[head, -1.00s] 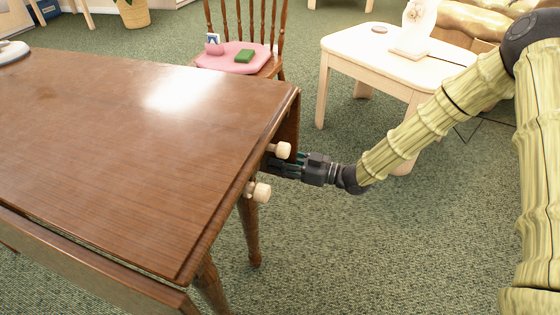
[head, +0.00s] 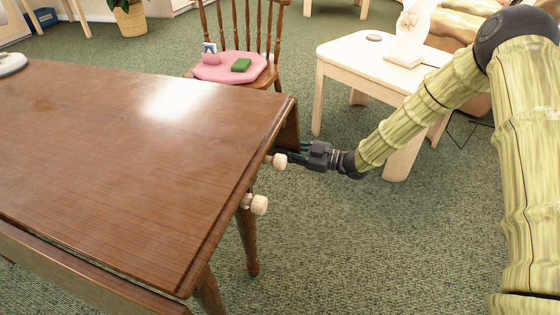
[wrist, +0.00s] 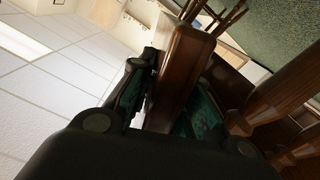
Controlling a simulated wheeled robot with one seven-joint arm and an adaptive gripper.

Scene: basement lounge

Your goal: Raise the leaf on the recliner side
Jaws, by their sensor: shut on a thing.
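The brown drop-leaf table (head: 120,150) fills the left of the head view. Its leaf (head: 291,128) on the right side shows as a dark panel angled down from the far right corner, with most of it hidden behind the top. My gripper (head: 292,154) is shut on the leaf's edge, just beyond the nearer-to-far row of knobs. In the wrist view my gripper (wrist: 160,98) has its fingers on either side of the wooden leaf (wrist: 183,70). Two pale knobs, the far one (head: 279,161) and the near one (head: 259,204), stick out under the table's right edge.
A pale side table (head: 345,52) with a white figure (head: 408,38) stands at the back right. A wooden chair (head: 262,30) with a pink cushion (head: 215,72) stands behind the table. Green carpet (head: 390,250) is clear at the lower right, below my arm.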

